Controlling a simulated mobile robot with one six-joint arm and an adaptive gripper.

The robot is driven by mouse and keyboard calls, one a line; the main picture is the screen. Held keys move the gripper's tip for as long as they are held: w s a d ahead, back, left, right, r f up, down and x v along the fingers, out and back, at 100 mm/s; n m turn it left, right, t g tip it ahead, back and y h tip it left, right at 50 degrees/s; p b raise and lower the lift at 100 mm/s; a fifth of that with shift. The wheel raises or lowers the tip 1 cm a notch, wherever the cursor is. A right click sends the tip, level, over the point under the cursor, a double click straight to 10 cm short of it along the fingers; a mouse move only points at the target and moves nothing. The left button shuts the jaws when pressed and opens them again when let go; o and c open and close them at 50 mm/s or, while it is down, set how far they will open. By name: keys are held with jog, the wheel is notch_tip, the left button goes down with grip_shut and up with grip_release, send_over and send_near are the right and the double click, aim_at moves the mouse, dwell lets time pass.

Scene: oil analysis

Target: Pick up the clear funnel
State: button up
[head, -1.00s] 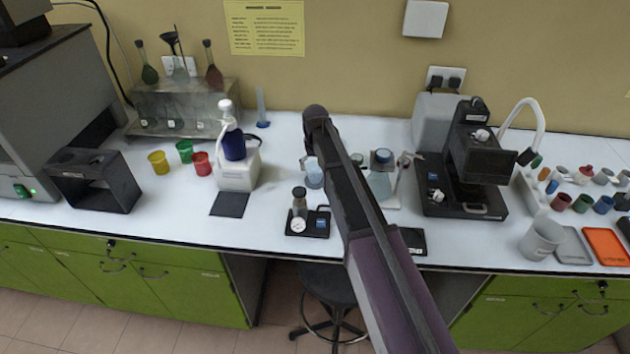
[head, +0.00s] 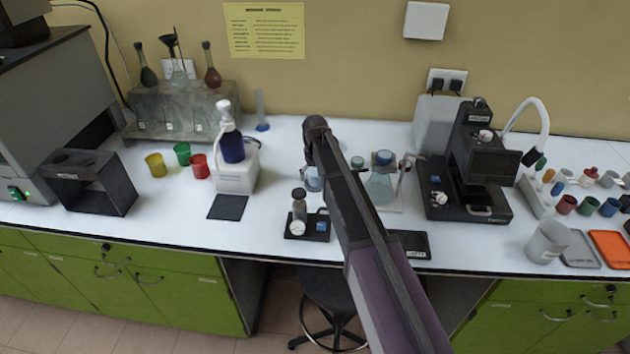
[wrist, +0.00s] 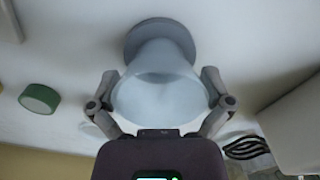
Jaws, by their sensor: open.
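A clear, bluish, flared piece that looks like the funnel (wrist: 158,98) fills the middle of the wrist view. Its wide end faces the camera, and a round grey part shows behind its far end. My gripper (wrist: 160,78) is open, with one finger on each side of the clear piece. I cannot tell whether either finger touches it. In the head view, my arm hides most of the gripper and the piece; a bluish bit of the funnel (head: 313,179) shows left of the arm.
A black tray with a small bottle and gauge (head: 299,208) stands in front. A clear flask (head: 380,188) stands right of my arm, and a black microscope-like device (head: 478,160) further right. A white bottle stand (head: 238,172) is to the left. A green roll (wrist: 39,98) lies nearby.

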jog(key=c, duration=0.9)
jog(key=shift+r, duration=0.15)
notch_tip(320, 180, up, 10)
jog(key=p, duration=1)
dwell(0.3)
notch_tip(320, 180, up, 7)
jog(key=p, duration=0.7)
jog(key=shift+s, duration=0.15)
